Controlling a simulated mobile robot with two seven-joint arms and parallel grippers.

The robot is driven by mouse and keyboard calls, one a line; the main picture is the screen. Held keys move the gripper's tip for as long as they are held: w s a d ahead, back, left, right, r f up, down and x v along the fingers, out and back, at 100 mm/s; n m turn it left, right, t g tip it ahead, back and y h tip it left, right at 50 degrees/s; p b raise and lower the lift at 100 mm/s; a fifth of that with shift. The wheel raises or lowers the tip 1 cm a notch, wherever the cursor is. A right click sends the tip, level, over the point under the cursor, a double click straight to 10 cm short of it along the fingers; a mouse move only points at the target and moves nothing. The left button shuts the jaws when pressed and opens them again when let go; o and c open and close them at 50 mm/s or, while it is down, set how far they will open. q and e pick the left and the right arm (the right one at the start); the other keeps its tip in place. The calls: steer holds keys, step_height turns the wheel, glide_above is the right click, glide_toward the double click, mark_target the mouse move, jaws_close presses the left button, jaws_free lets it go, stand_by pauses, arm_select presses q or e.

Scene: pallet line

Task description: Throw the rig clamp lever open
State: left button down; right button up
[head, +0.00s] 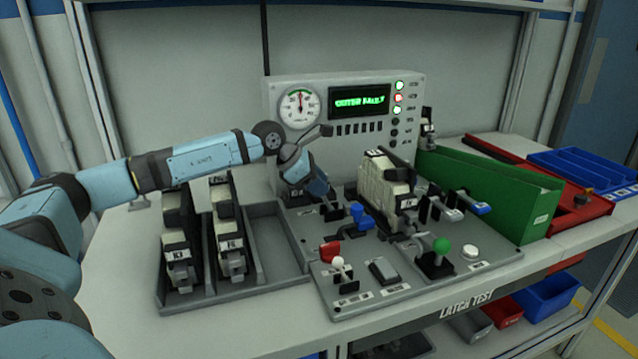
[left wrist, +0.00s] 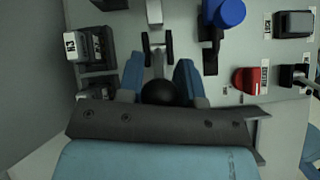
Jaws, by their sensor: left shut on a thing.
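My left gripper (head: 322,197) reaches down at the back left of the grey rig panel (head: 305,232). In the left wrist view its blue fingers (left wrist: 160,82) stand on either side of a black ball knob (left wrist: 160,93) on a pale metal lever shaft (left wrist: 157,62), and are shut on this lever. I cannot read a label naming it as the clamp lever. In the head view the knob is hidden by the gripper. A cream breaker unit (head: 383,188) sits in the rig. A green-ball lever (head: 441,246) stands in front of it. My right gripper is not in view.
Close to my gripper are a blue handle (head: 361,213) and a red handle (head: 330,251). A white-knobbed lever (head: 338,263) stands nearer the front. The gauge console (head: 345,90) rises behind. A tray (head: 275,250) with breakers lies left; a green bin (head: 500,190) stands right.

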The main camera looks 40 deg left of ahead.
arm_select(q)
steer(key=c, duration=0.8)
jaws_free()
steer(key=shift+s, duration=0.1)
steer(key=shift+a, duration=0.1)
steer(key=p+v, duration=0.1)
steer(key=v, duration=1.2)
steer(key=shift+s+r, duration=0.2)
steer(key=shift+r, duration=0.15)
steer(key=shift+f, duration=0.1)
